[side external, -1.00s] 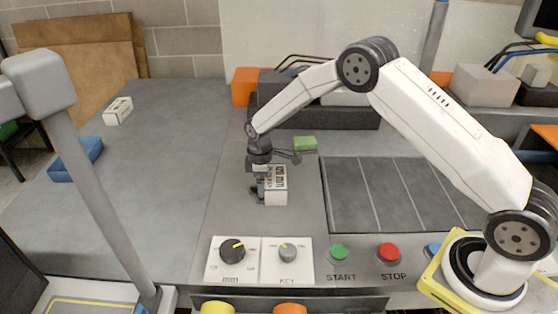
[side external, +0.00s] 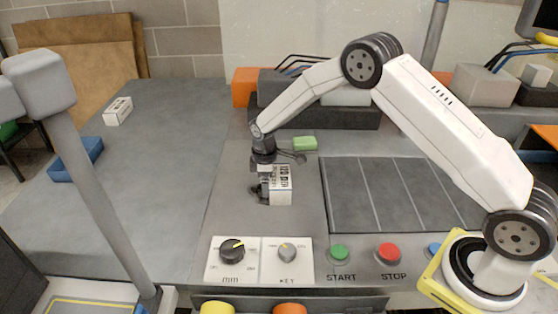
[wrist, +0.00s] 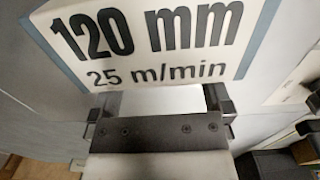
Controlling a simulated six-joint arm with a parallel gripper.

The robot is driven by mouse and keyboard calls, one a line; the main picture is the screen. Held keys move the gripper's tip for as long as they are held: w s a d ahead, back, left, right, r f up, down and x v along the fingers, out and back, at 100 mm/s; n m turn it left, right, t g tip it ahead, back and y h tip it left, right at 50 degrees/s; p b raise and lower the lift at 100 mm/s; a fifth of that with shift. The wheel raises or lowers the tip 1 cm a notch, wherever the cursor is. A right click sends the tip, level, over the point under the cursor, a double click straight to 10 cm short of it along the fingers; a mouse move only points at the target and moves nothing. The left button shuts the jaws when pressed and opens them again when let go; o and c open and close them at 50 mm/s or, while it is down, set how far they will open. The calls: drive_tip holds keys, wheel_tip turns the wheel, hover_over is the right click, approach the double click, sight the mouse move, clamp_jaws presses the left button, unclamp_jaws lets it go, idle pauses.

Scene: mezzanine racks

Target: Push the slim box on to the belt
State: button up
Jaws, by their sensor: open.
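The slim box (side external: 280,191), white with dark print, stands on the grey table left of the belt. The belt (side external: 390,195) is a dark surface crossed by thin light lines, and a strip of table separates it from the box. My gripper (side external: 262,189) is low at the left side of the box, pointing down, with its jaws open. It appears to touch the box, but the contact is partly hidden. In the wrist view, a white printed face reading "120 mm" and "25 m/min" (wrist: 150,40) lies just beyond my open fingers (wrist: 160,103).
A green block (side external: 304,143) lies behind the box. Dial panels (side external: 259,260) and green and red buttons (side external: 364,252) line the front. A small white box (side external: 118,111) and a blue tray (side external: 76,160) are far left. The table between is clear.

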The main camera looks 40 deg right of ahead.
sight(284, 176)
drive_tip(key=shift+s+d, duration=0.2)
drive_tip(key=shift+d, duration=0.05)
idle(0.3)
drive_tip(key=shift+s+d, duration=0.2)
drive_tip(key=shift+d, duration=0.1)
idle(0.6)
drive_tip(key=shift+s+d, duration=0.35)
drive_tip(key=shift+s, duration=0.05)
drive_tip(key=shift+s+d, duration=0.15)
idle(0.4)
drive_tip(key=shift+s+d, duration=0.2)
drive_tip(key=shift+d, duration=0.05)
drive_tip(key=shift+s+d, duration=0.25)
idle(0.5)
drive_tip(key=shift+s+d, duration=0.2)
drive_tip(key=shift+s+d, duration=0.15)
drive_tip(key=shift+d, duration=0.05)
idle(0.5)
